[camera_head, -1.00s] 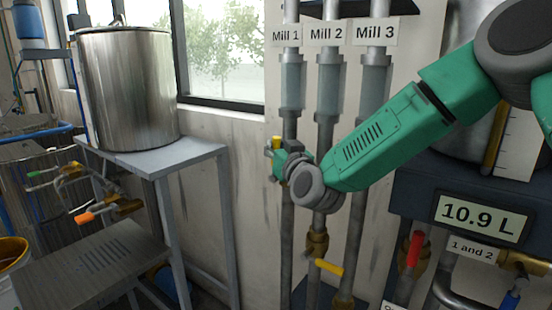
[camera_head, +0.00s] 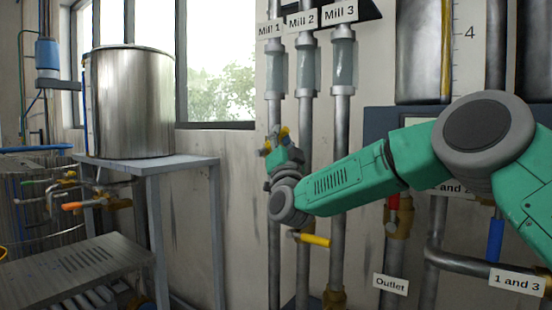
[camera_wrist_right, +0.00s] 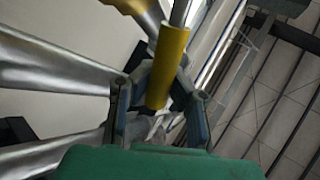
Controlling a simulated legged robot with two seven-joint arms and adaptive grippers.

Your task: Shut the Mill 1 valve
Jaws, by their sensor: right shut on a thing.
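The Mill 1 label (camera_head: 269,29) marks the leftmost of three vertical pipes. Its valve sits at mid-height on that pipe, largely hidden by my right gripper (camera_head: 280,146). My right gripper is shut on the yellow Mill 1 valve handle (camera_wrist_right: 167,66). In the right wrist view the handle lies between the two fingers, with its end towards the palm. A bit of yellow also shows at the fingertips in the head view. The handle's exact angle to the pipe is hard to tell. My left gripper is not in view.
The Mill 2 pipe (camera_head: 307,75) and Mill 3 pipe (camera_head: 342,130) stand close to the right. Another yellow handle (camera_head: 316,240) sticks out below my wrist. A red handle (camera_head: 393,202) is further right. A steel pot (camera_head: 130,105) stands on a metal table (camera_head: 180,163) at the left.

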